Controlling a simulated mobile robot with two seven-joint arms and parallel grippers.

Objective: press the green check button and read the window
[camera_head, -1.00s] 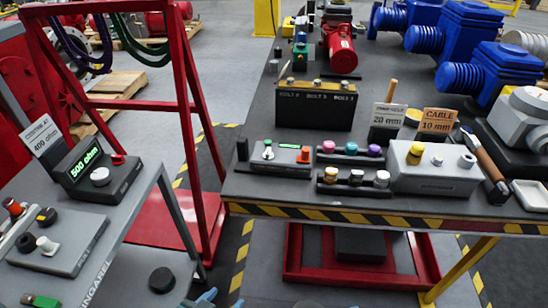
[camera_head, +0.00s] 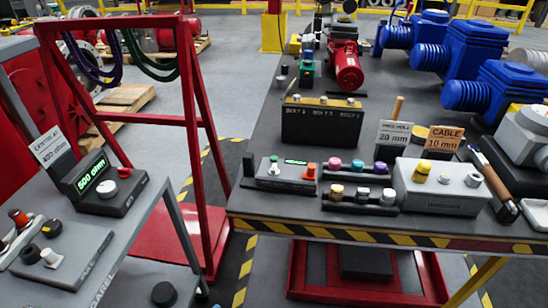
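On the left bench a dark box has a lit display (camera_head: 92,174) reading "500 ohm", with a pale knob (camera_head: 106,188) and a red button (camera_head: 123,172). A sign (camera_head: 52,150) behind it reads "400 ohm"; its top line is hard to read. On the right bench a small grey box (camera_head: 282,176) carries a lit green window strip (camera_head: 296,161), a white-topped lever and a red-orange button (camera_head: 309,170). I cannot read any text in the strip. I cannot single out a green check button. Neither of my grippers shows, so their state is hidden.
The right bench (camera_head: 420,232) has a striped front edge and holds a bolt box (camera_head: 322,121), coloured knobs, a cable box (camera_head: 440,188) and blue actuators (camera_head: 483,78). A red frame (camera_head: 196,150) stands between the benches. Open floor shows behind it.

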